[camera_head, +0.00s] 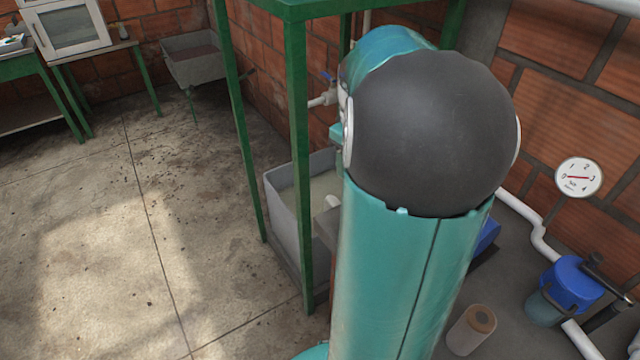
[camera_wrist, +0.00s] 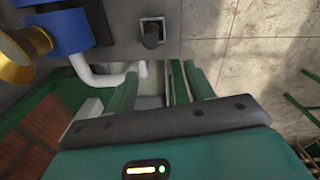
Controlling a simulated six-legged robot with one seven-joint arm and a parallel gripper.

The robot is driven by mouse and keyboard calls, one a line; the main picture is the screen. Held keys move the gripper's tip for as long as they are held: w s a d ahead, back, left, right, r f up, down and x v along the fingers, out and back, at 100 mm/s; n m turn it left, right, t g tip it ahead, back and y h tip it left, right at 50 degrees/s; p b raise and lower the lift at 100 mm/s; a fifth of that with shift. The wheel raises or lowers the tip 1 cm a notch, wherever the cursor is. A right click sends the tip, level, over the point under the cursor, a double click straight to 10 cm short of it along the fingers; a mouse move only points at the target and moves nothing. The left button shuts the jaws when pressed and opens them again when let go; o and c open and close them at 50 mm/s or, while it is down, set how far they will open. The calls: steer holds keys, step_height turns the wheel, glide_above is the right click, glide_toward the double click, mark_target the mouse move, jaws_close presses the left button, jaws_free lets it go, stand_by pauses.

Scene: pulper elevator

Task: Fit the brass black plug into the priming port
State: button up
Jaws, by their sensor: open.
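My gripper (camera_wrist: 165,118) shows in the wrist view as a teal housing with a dark bolted bar across its front edge. I see nothing held at it, and its fingertips are not clearly seen. A gold-coloured round piece (camera_wrist: 22,54) sits at the left edge of the wrist view, beside a blue body (camera_wrist: 62,28). I cannot tell whether either is the plug or the priming port. In the head view my arm hides much of the middle.
A grey tank (camera_head: 290,205) stands inside a green frame (camera_head: 301,150). A blue-topped filter (camera_head: 567,280), white pipe (camera_head: 517,207) and gauge (camera_head: 578,177) line the right side. The concrete floor (camera_head: 100,250) at left is open.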

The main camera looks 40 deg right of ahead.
steer(key=f, duration=0.2)
steer(key=d+f, duration=0.1)
steer(key=f, duration=0.5)
steer(key=shift+s+d+f, duration=0.2)
steer(key=shift+s+d, duration=0.15)
steer(key=shift+d, duration=0.05)
steer(key=shift+s+f, duration=0.15)
steer(key=shift+f, duration=1.4)
steer(key=shift+s+f, duration=0.15)
steer(key=shift+f, duration=1.4)
steer(key=c, duration=1.1)
